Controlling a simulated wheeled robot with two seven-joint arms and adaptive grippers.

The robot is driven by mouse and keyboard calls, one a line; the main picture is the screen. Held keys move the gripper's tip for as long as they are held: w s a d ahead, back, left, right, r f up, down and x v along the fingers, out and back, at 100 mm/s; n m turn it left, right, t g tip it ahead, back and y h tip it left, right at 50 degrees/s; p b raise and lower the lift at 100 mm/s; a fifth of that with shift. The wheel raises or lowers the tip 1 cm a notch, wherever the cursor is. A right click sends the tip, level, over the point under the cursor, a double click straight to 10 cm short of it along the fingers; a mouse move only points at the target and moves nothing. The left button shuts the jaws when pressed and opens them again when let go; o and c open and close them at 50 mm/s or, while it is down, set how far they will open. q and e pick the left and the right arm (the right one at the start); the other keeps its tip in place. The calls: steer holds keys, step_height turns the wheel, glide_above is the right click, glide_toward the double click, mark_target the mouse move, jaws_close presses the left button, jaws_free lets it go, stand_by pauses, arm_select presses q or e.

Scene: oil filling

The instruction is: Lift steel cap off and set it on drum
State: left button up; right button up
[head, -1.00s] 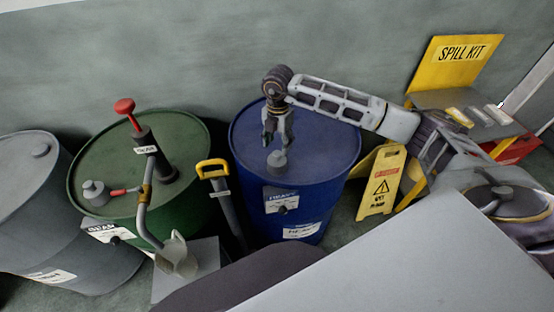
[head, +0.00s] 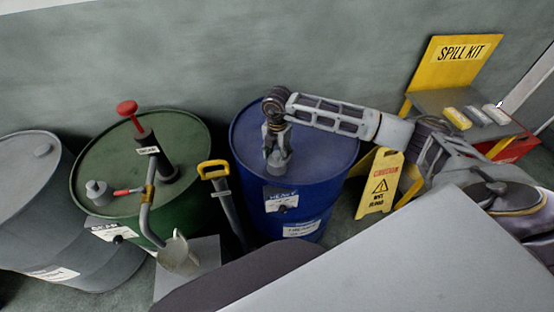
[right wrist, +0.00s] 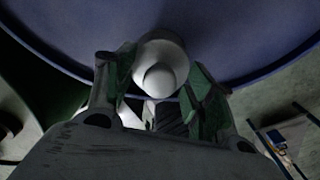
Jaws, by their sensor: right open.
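The steel cap (head: 278,167) is a small grey knob standing near the front edge of the blue drum's top (head: 325,150). My right gripper (head: 276,150) points down over the cap, its fingers around the cap's upper part. In the right wrist view the pale round cap (right wrist: 160,65) lies between the two fingers of my right gripper (right wrist: 158,88). The jaws are open, and I cannot tell whether a finger touches the cap. My left gripper is not in view.
A green drum (head: 190,135) with a red-handled pump stands left of the blue drum. A grey drum (head: 25,190) is far left. A yellow caution sign (head: 380,185) and spill kit stand (head: 462,62) are right.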

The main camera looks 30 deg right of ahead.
mark_target(277, 153)
jaws_close()
steer(key=shift+r, duration=0.1)
stand_by(0.3)
steer(key=shift+r+b, duration=0.9)
steer(key=shift+r, duration=4.05)
